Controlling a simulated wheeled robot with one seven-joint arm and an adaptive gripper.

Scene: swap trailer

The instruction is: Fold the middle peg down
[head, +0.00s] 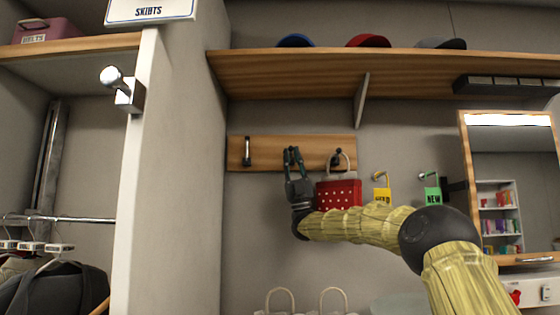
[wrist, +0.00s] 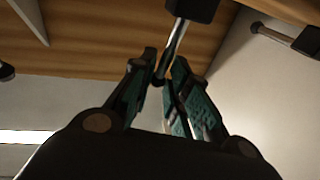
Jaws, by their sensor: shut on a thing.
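A wooden peg rail (head: 268,153) is fixed to the wall under the shelf. My gripper (head: 292,151) is at the middle of the rail, and its fingers cover most of the middle peg in the head view. In the wrist view the middle peg (wrist: 175,42) is a thin metal rod with a dark tip, running from a black mount down between the fingertips. My gripper (wrist: 164,65) is shut on it there. The left peg (head: 247,152) is free. The right peg (head: 337,158) carries a red bag.
The red dotted bag (head: 339,193) hangs close to the right of my gripper. Yellow (head: 382,194) and green (head: 432,196) tags hang farther right, beside a mirror (head: 510,190). The shelf (head: 300,75) with caps is above. A partition wall (head: 180,170) stands left.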

